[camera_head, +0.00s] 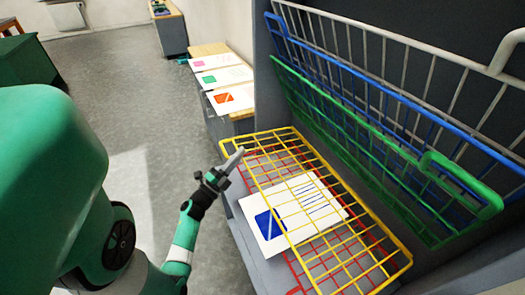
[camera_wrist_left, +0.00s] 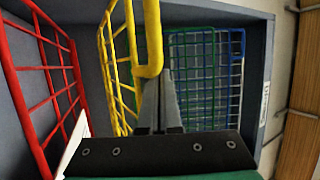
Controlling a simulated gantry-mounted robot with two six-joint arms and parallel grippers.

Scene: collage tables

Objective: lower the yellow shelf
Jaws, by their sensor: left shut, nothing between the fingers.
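The yellow shelf (camera_head: 392,252) is a wire grid, folded down to a low slope above the red shelf (camera_head: 292,262). A white sheet with a blue square (camera_head: 290,232) lies between them, seen through the yellow wires. My left gripper (camera_head: 238,156) is shut and empty at the yellow shelf's outer left edge. In the left wrist view, the fingertips (camera_wrist_left: 160,76) are close to a bent yellow bar (camera_wrist_left: 148,62); I cannot tell whether they touch. The red shelf also shows there at left (camera_wrist_left: 38,88). My right gripper is not in view.
A green shelf (camera_head: 345,135), a blue shelf (camera_head: 385,88) and a light grey shelf (camera_head: 400,40) stand raised against the rack's dark back. A side table (camera_head: 208,50) with several coloured sheets stands beyond the rack. The grey floor (camera_head: 130,70) at left is open.

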